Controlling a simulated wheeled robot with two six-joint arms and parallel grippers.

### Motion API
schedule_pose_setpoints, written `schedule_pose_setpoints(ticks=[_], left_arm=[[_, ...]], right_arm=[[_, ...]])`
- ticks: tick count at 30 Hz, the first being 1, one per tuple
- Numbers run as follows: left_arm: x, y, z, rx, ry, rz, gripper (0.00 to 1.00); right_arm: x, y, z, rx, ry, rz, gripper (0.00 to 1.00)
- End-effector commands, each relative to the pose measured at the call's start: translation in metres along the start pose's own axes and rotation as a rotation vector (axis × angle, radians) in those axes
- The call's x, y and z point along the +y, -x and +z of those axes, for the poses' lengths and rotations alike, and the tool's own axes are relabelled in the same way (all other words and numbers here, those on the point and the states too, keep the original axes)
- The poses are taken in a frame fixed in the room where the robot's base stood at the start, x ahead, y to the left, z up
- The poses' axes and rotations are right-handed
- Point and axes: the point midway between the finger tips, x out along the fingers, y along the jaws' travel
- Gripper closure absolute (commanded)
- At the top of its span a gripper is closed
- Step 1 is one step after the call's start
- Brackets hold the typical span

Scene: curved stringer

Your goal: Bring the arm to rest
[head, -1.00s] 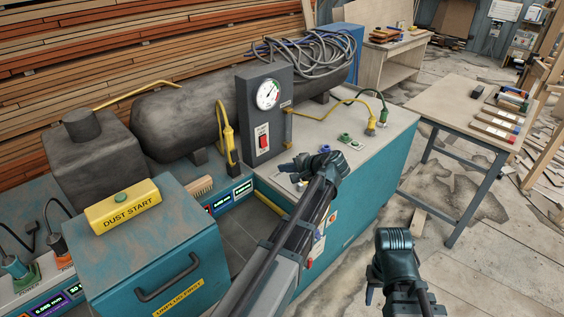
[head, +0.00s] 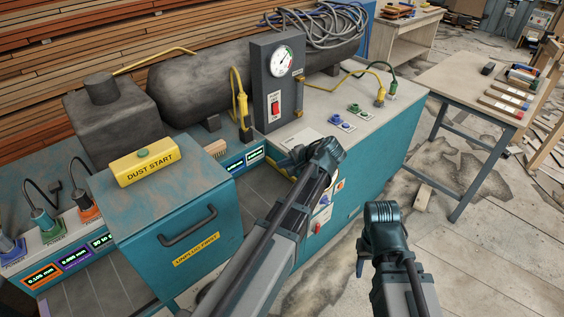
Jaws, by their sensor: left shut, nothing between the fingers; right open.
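My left gripper (head: 290,160) is shut and empty, in front of the teal cabinet with the gauge box. Its arm comes up from the bottom of the head view and hides part of the cabinet front. My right gripper (head: 362,252) is open and empty, low over the bare floor to the right of the cabinet. Neither gripper is seen touching anything.
A grey gauge box (head: 267,90) with a red switch stands by the dark tank (head: 190,90). A teal box (head: 140,215) with a yellow DUST START block (head: 145,162) is at left. A workbench (head: 460,82) stands at right.

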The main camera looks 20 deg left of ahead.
Motion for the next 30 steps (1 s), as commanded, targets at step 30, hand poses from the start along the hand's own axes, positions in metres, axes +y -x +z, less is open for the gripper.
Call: schedule_pose_setpoints(ticks=[30], left_arm=[[0.198,0.129,0.130,-0.066,-0.041,0.632,1.00]], right_arm=[[0.000,0.000,0.000,0.000,0.000,0.000,0.50]])
